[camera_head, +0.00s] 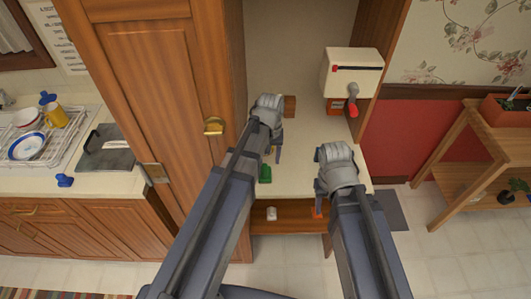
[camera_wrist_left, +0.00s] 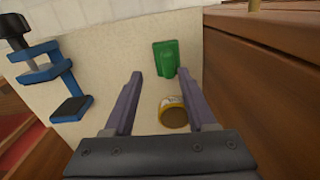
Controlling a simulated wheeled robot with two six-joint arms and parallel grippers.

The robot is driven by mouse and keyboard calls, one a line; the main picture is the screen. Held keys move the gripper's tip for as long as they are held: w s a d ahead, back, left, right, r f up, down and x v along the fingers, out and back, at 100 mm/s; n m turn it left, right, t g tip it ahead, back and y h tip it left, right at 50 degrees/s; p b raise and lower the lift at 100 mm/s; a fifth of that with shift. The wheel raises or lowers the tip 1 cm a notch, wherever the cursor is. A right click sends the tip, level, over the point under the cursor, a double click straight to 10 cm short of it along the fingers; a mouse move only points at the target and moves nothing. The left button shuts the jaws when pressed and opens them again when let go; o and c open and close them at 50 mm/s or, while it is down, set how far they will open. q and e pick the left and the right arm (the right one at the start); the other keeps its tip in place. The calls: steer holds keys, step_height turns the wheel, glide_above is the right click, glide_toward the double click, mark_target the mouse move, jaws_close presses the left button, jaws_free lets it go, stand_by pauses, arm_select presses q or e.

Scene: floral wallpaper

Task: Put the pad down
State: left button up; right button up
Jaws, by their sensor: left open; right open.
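A small green block (camera_head: 265,174), perhaps the pad, rests on the cream counter (camera_head: 295,175). The green block also shows in the left wrist view (camera_wrist_left: 165,58), just beyond the fingertips. My left gripper (camera_head: 272,152) is open above the counter. In the left wrist view its two fingers (camera_wrist_left: 159,76) are apart, with nothing held between them. A yellow-banded jar (camera_wrist_left: 173,112) lies below, near the right finger. My right gripper (camera_head: 321,192) is open near the counter's front edge; its fingers are mostly hidden by its own wrist. I see no pad in either gripper.
A blue and black clamp-like object (camera_wrist_left: 55,75) is at the left in the left wrist view. A tall wooden cabinet (camera_head: 150,95) borders the counter at left. A cream box with a red-tipped lever (camera_head: 350,72) hangs at right. A lower shelf (camera_head: 290,219) holds a white item (camera_head: 271,213).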

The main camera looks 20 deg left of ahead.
arm_select(q)
steer(key=s+d+m+y, duration=0.1)
steer(key=s+d+m, duration=0.5)
steer(key=s+d, duration=0.3)
steer(key=s, duration=0.4)
steer(key=shift+s, duration=0.3)
steer(key=shift+r, duration=0.1)
